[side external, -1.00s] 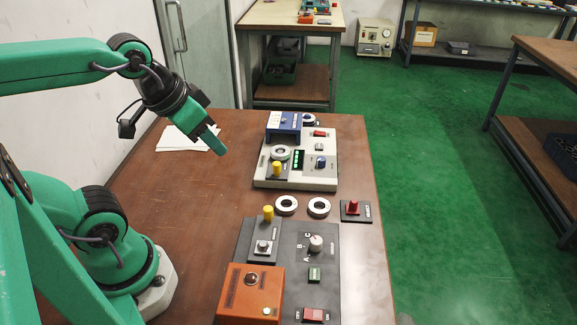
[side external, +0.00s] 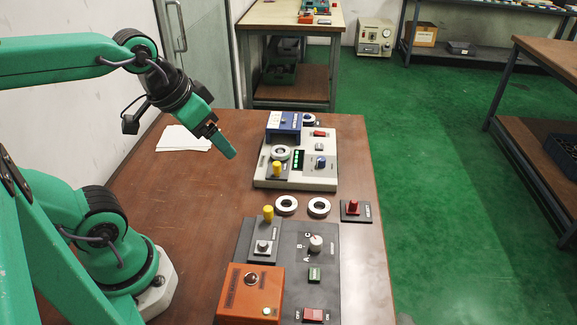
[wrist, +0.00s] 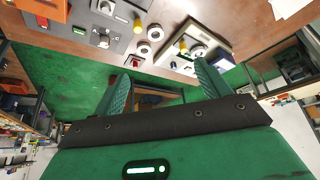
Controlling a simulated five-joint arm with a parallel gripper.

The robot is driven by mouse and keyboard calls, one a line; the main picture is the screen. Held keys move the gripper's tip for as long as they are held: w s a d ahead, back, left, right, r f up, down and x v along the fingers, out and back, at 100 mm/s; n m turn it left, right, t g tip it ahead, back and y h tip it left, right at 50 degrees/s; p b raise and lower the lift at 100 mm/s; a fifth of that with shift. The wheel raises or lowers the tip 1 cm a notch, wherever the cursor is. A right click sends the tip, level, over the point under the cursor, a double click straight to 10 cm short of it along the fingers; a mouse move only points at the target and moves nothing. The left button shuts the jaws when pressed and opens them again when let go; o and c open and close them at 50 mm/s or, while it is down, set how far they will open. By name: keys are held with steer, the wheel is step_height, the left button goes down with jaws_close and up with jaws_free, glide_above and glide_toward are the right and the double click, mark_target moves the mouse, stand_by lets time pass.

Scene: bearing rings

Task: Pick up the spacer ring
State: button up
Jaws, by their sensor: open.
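Several pale rings with dark centres are in view, and I cannot tell which is the spacer ring. Two lie side by side on the brown table: a left ring (side external: 286,205) and a right ring (side external: 319,207). A third ring (side external: 280,153) sits on the white control panel, and a fourth ring (side external: 309,120) is partly hidden behind the blue box. My gripper (side external: 230,154) is above the table, left of the white panel, apart from every ring. In the wrist view its two green fingers (wrist: 163,78) are spread and empty, with rings visible beyond them.
The white panel (side external: 262,181) carries a blue box (side external: 284,122) and a yellow-topped post (side external: 277,168). A dark panel (side external: 325,265) with an orange box (side external: 250,292) is at the front. A red switch (side external: 353,207) stands right of the rings. The table's left middle is clear.

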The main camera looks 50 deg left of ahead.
steer(key=n+g, duration=0.3)
steer(key=g, duration=0.2)
glide_above(280, 151)
step_height(280, 151, down, 13)
steer(key=shift+r, duration=0.2)
steer(key=shift+f, duration=0.1)
steer(key=shift+f, duration=1.2)
steer(key=shift+f, duration=0.15)
steer(key=shift+f, duration=2.45)
